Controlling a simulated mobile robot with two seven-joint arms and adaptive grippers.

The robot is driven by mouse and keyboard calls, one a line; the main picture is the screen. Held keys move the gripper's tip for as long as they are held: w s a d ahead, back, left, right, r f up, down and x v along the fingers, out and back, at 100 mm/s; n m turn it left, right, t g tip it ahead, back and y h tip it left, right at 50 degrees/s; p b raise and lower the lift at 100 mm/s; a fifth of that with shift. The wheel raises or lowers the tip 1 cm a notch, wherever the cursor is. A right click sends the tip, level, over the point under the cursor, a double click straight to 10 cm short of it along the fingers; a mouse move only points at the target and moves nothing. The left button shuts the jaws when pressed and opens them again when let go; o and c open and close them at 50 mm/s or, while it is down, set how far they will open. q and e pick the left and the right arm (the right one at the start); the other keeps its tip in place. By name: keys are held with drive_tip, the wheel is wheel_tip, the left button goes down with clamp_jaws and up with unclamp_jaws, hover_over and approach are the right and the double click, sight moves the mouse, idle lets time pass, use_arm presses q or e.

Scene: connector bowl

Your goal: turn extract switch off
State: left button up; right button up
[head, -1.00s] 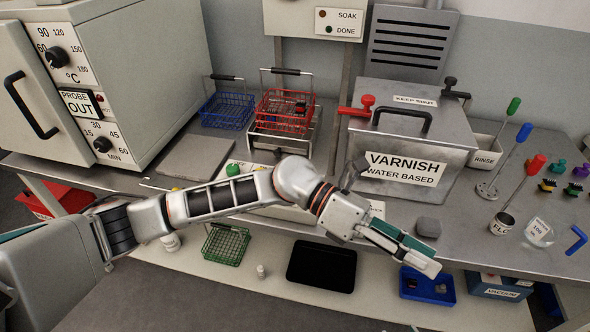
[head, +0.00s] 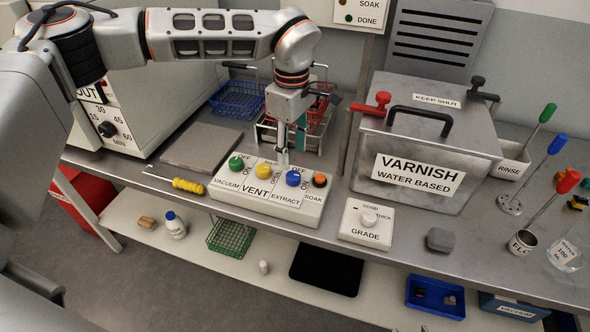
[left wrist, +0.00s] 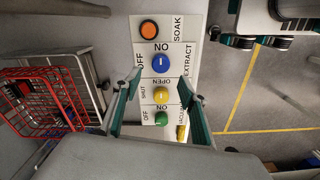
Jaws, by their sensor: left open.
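The extract switch is a blue knob (head: 292,178) on the white switch panel (head: 262,203), between the yellow vent knob (head: 263,171) and the orange soak button (head: 319,180). In the left wrist view the blue knob (left wrist: 161,63) has a pale mark running up and down, in line with the ON word; OFF is at its left. My left gripper (head: 283,162) points down just above and behind the knob. Its open fingers (left wrist: 161,82) show on either side of the panel, apart from the knob. Grey and teal parts at the top right of that view may be my right gripper; their state is unclear.
A green vacuum knob (head: 236,163) is at the panel's left end. Wire baskets (head: 238,101) stand behind. A varnish tank (head: 425,148) and a grade dial box (head: 366,222) are to the right. A yellow screwdriver (head: 188,186) lies left of the panel.

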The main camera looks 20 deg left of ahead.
sight(293, 174)
use_arm(q)
wheel_tip(293, 174, down, 7)
drive_tip(key=shift+f, duration=0.1)
idle(0.3)
drive_tip(key=c, duration=1.1)
